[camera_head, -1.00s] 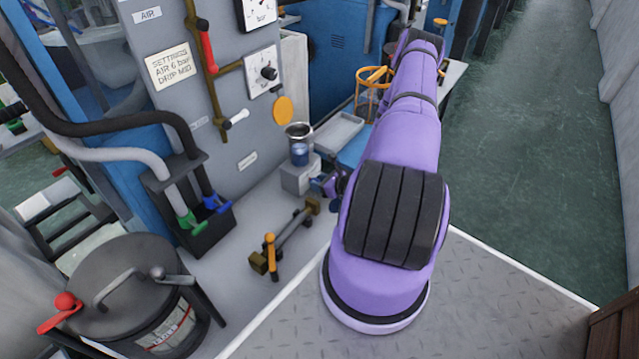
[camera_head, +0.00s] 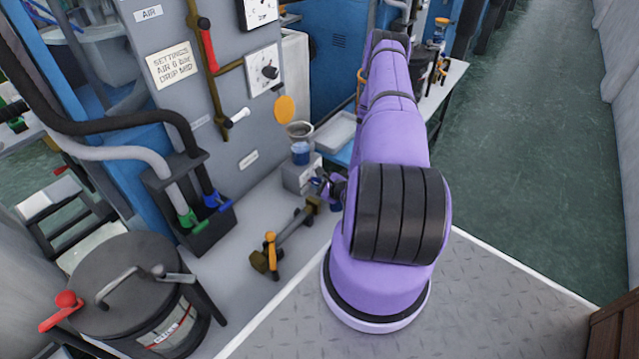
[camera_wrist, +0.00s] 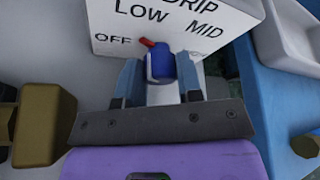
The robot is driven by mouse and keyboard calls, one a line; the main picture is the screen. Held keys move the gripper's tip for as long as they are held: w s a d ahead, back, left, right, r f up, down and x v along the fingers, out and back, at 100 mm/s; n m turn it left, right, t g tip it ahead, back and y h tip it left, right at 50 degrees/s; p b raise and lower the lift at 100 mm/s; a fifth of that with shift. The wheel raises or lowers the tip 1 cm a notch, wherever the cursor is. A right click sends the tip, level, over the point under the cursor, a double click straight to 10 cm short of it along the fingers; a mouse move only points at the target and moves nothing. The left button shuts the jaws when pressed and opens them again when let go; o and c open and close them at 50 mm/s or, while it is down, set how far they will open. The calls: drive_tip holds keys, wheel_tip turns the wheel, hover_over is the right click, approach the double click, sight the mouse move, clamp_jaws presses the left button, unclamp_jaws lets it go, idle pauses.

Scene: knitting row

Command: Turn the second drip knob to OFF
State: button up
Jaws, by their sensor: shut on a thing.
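A pale drip box (camera_head: 299,177) stands on the grey bench, with a blue jar and metal cup on top. In the wrist view, the box's face (camera_wrist: 118,29) reads DRIP, OFF, LOW and MID. A blue knob (camera_wrist: 161,61) with a red pointer sits on this face. The pointer leans up and left, between OFF and LOW and nearer OFF. My gripper (camera_wrist: 161,76) is shut on the knob, one finger on each side. In the head view my gripper (camera_head: 326,187) is small at the box's front, and the knob cannot be made out.
A brown and grey fitting with an orange handle (camera_head: 271,250) lies left of my gripper. A panel (camera_head: 228,150) with dials and a settings note (camera_head: 174,66) stands behind. A white tray (camera_head: 337,130) is beyond the box. A dark lidded drum (camera_head: 125,285) stands at front left.

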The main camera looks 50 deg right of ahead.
idle(0.3)
drive_tip(key=o, duration=0.9)
drive_tip(key=shift+s, duration=0.1)
drive_tip(key=v, duration=1)
drive_tip(key=shift+s+a+r, duration=0.1)
drive_tip(key=shift+s, duration=0.2)
